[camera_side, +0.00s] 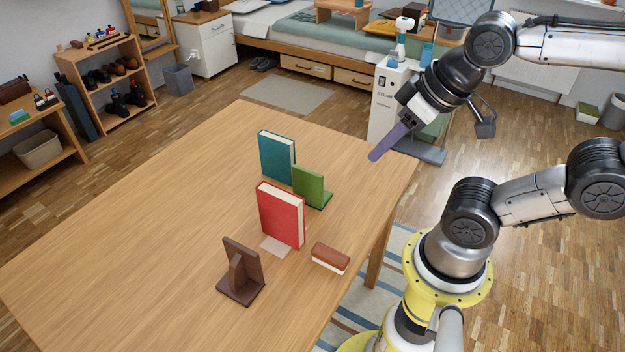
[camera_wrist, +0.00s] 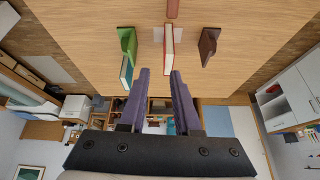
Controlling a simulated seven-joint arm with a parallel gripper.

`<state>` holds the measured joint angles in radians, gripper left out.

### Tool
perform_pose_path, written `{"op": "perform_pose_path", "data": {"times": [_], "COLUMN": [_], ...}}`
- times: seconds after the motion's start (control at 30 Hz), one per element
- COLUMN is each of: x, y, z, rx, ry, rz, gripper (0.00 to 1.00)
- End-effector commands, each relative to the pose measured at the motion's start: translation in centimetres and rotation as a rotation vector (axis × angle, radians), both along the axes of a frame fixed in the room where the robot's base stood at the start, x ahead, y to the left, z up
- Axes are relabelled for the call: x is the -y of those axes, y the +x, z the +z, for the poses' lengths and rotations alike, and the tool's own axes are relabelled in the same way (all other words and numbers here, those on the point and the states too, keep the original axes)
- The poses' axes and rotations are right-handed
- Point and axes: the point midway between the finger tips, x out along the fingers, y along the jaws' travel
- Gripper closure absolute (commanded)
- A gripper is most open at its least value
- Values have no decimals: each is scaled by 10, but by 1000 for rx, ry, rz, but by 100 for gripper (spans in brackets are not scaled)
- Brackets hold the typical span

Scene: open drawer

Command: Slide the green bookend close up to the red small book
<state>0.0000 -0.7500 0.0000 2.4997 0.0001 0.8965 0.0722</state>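The red book (camera_side: 281,216) stands upright on the table, and it also shows in the wrist view (camera_wrist: 168,45). The green bookend (camera_side: 310,186) stands behind it in the side view, with a gap between them. In the wrist view the green bookend (camera_wrist: 127,42) is left of the red book, apart from it. A teal book (camera_side: 276,156) stands upright close by the green bookend. My gripper (camera_side: 374,157) is raised beyond the table's right edge, clear of everything. In the wrist view its two purple fingers (camera_wrist: 159,72) are apart with nothing between them.
A brown bookend (camera_side: 240,272) stands on the red book's other side, apart from it. A small red-brown block with a pale side (camera_side: 331,258) lies near the table's right edge. A pale flat patch (camera_side: 276,247) lies by the red book. The table's left (camera_side: 130,220) is clear.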

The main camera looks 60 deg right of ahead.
Motion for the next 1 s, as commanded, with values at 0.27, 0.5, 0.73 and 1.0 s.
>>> {"op": "perform_pose_path", "data": {"times": [0.27, 0.5, 0.73, 1.0], "x": [5, 33, 90, 167], "y": [52, 125, 202, 241], "z": [38, 37, -12, -119], "rx": [52, -7, -112, -276], "ry": [164, 275, 350, 364], "rz": [-311, -631, -981, -1274], "gripper": [100, 100, 100, 100]}}
